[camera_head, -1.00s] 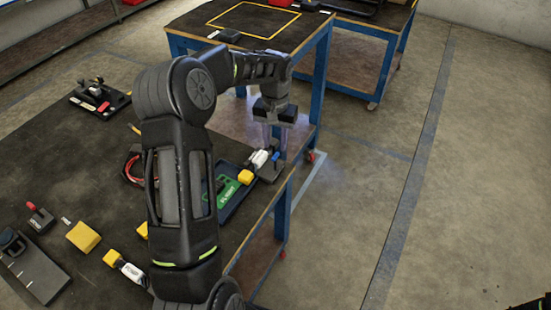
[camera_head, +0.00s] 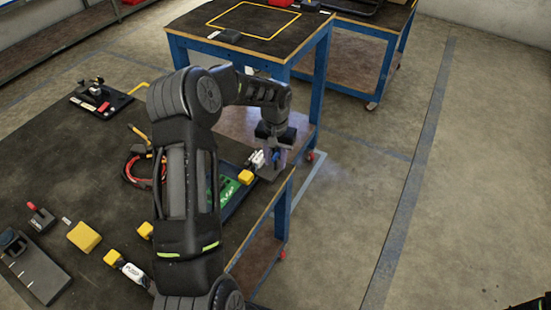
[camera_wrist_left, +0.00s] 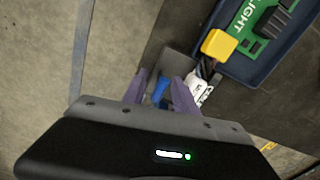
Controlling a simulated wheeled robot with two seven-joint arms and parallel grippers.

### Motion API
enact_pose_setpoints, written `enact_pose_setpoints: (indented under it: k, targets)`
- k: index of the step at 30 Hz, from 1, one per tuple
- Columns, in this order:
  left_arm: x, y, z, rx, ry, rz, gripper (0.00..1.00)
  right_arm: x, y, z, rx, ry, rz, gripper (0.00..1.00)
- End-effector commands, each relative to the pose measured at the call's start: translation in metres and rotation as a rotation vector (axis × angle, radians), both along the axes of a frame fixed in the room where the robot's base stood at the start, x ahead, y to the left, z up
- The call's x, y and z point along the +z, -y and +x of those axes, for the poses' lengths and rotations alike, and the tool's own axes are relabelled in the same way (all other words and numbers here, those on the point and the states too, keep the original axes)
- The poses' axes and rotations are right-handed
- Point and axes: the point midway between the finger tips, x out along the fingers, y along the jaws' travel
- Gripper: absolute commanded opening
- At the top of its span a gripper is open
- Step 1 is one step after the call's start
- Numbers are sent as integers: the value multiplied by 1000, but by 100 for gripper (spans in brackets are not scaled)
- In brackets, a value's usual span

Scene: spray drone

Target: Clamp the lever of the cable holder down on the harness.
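The cable holder has a grey base (camera_head: 268,172) at the right edge of the dark table and a blue lever (camera_head: 276,157). The harness has a white labelled connector (camera_head: 257,160) at the holder and a yellow connector (camera_head: 245,176) beside it. My left gripper (camera_head: 274,160) points down at the holder. In the left wrist view, its purple fingers (camera_wrist_left: 161,76) stand apart on either side of part of the blue lever (camera_wrist_left: 160,90). I cannot tell whether they touch it. The white connector (camera_wrist_left: 200,90) lies beside the right finger. My right gripper's fingers are not seen.
A blue tray with a green board (camera_wrist_left: 248,30) lies close beside the holder. Red cables (camera_head: 130,172), yellow blocks (camera_head: 83,237) and a black fixture (camera_head: 100,99) are on the table. Open floor lies to the right.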

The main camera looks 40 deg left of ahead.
Motion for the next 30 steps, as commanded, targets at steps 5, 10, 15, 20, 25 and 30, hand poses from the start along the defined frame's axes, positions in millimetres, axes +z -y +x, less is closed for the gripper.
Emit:
enact_pose_setpoints:
  k: [5, 10, 15, 20, 25, 30]
  targets:
    - [0, 0, 0, 0, 0, 0, 27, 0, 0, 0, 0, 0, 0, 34]
    - [0, 0, 0, 0, 0, 0, 13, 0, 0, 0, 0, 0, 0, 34]
    - [0, 0, 0, 0, 0, 0, 0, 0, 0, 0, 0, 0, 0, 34]
    - [0, 0, 0, 0, 0, 0, 0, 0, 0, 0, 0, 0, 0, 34]
    - [0, 0, 0, 1, 0, 0, 0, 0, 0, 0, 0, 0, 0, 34]
    - [1, -4, -1, 6, 1, -47, 0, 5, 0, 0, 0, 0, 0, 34]
